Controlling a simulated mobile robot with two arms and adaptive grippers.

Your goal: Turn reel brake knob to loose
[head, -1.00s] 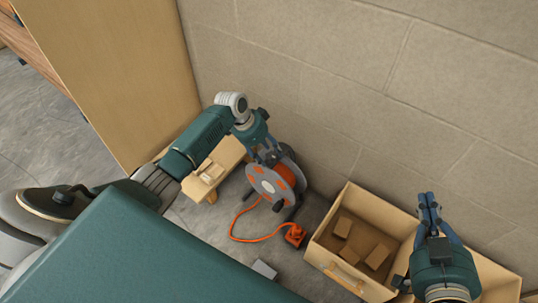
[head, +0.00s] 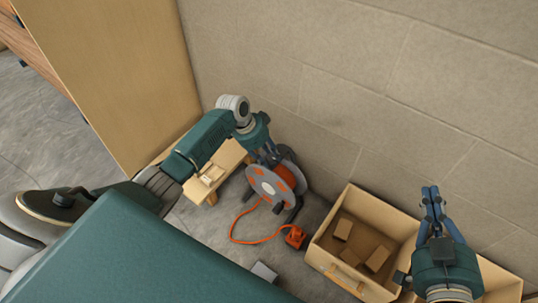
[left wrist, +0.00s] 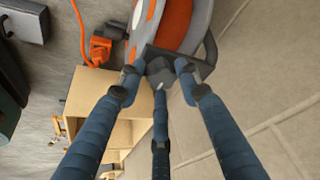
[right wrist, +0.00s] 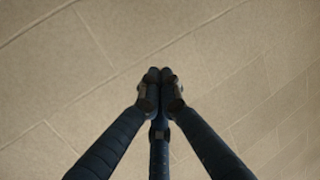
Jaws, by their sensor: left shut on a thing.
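The cable reel (head: 268,185) stands on the floor near the wall, with grey side discs and an orange drum. In the left wrist view the reel (left wrist: 175,25) is at the top. My left gripper (head: 270,157) is at the top of the reel. In the left wrist view its fingers (left wrist: 158,78) are shut on a dark grey knob (left wrist: 160,68) beside the reel's rim. I cannot read any marking of the knob's setting.
An open cardboard box (head: 330,235) with several small brown blocks stands right of the reel. An orange cable (head: 240,228) and socket block (head: 295,236) lie on the floor. A low wooden bench (head: 225,158) is left of the reel. The wall (head: 350,90) is close behind.

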